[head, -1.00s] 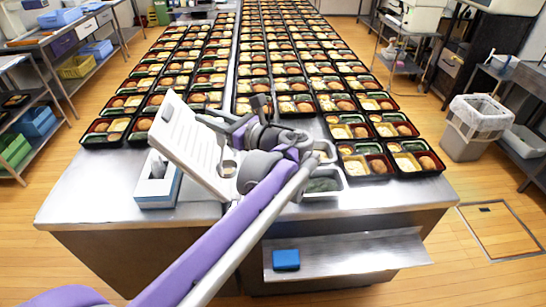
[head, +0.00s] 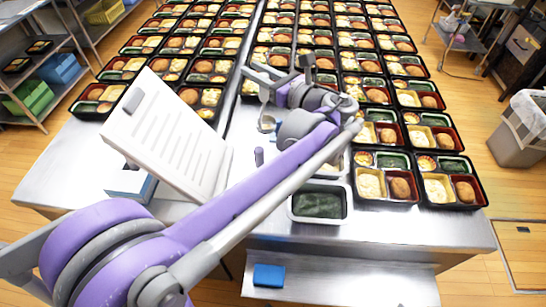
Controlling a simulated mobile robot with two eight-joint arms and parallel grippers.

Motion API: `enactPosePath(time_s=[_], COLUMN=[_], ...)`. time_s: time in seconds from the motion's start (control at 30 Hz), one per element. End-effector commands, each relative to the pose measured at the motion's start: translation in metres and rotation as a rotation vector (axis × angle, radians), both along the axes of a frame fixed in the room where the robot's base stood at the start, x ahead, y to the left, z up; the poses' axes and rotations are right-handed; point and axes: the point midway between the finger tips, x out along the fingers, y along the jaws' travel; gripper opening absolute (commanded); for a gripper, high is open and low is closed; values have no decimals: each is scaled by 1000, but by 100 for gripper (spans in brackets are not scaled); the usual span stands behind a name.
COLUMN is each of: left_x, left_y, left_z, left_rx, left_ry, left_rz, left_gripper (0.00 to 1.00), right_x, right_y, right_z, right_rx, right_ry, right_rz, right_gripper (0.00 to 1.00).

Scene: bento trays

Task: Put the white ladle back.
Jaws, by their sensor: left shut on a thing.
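My left gripper (head: 268,82) is above the steel table and partly hidden by its own wrist. It is shut on the white ladle (head: 267,124). The ladle's pale handle runs down from the jaws, and its small round bowl hangs below, over the table between the rows of bento trays and the white slatted panel. Whether the bowl touches the table I cannot tell. My right gripper does not show.
A tilted white slatted panel (head: 165,130) stands left of my arm, by a white and blue box (head: 130,184). A metal pan of dark green food (head: 320,188) sits at the table's front. Bento trays (head: 378,200) fill the table behind. A blue block (head: 269,275) lies on the lower shelf.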

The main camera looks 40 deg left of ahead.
Motion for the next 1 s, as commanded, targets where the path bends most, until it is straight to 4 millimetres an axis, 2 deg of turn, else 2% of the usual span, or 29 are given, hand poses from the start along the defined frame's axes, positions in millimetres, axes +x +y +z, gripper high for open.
enactPosePath(time_s=[0.03,0.13,0.27,0.5,0.67,0.83,1.0], left_x=[-2,-2,-1,-2,-2,-2,-3], left_y=[0,0,0,0,0,0,0], left_z=[-17,-32,-49,-91,-105,-130,-137], left_rx=[0,1,1,1,1,1,1], left_ry=[2,2,1,1,1,1,1], left_rz=[1,1,1,1,1,1,1], left_gripper=[0,0,0,0,0,0,0], right_x=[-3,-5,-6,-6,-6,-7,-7], right_y=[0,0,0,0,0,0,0], right_z=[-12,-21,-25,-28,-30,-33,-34], right_rx=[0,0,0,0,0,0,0], right_ry=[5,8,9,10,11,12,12], right_rz=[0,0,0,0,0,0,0], right_gripper=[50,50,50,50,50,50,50])
